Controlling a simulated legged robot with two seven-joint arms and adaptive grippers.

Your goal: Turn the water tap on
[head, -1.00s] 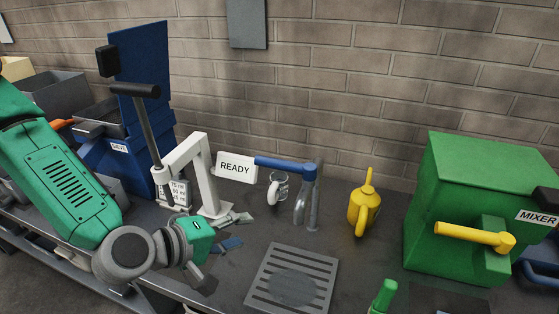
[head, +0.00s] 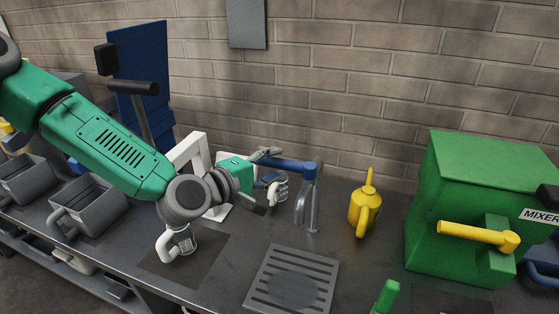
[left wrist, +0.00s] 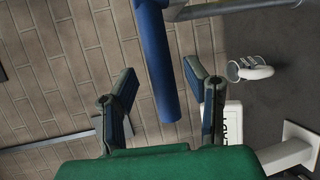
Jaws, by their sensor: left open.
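The water tap (head: 313,212) is a grey metal post behind the drain grate. Its blue lever (head: 292,164) points left and lies roughly level. My left gripper (head: 266,178) is open at the left end of the lever. In the left wrist view the lever (left wrist: 158,60) runs down from the top into the gap between the open fingers of my left gripper (left wrist: 160,82). I cannot tell whether either finger touches it. The lever's free end shows in that view, but my gripper partly hides it in the head view. My right gripper is not in view.
Another mug (head: 178,243) stands under my left wrist. A yellow oil can (head: 364,212) and green mixer (head: 480,205) stand right. The READY sign (left wrist: 233,122) is close beside one finger. The drain grate (head: 262,282) is clear.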

